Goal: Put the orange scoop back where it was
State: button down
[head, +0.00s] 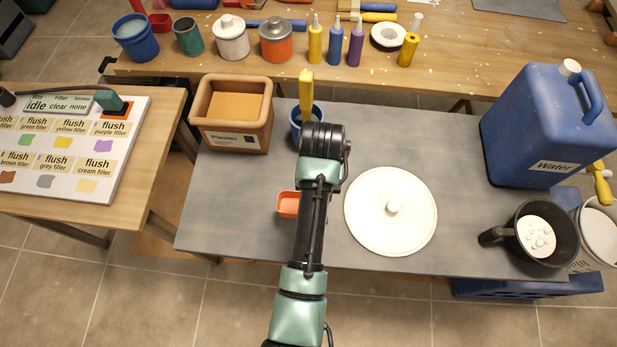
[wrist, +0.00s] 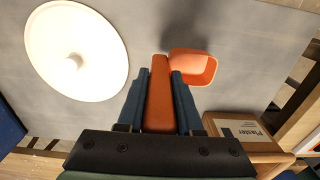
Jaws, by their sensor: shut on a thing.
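The orange scoop's square cup (head: 287,204) shows beside my arm over the grey table, left of the white round lid. In the wrist view its open cup (wrist: 192,67) is at the upper middle, with its orange-brown handle (wrist: 158,100) running back between my fingers. My gripper (wrist: 162,78) is shut on the handle, a blue finger on each side. In the head view my arm hides the gripper and the handle. A dark shadow lies near the cup; I cannot tell how high the scoop is.
A Plaster box (head: 206,140) and a blue cup (head: 295,126) with a yellow-handled tool stand at the back left. The white lid (head: 365,215) lies right of my arm. A dark pan (head: 522,250) and a blue Water can (head: 530,120) are at the right.

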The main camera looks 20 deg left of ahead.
jog(key=shift+f, duration=2.85)
jog(key=shift+f, duration=0.15)
jog(key=c, duration=0.6)
grip_release()
jog(key=shift+o, duration=0.2)
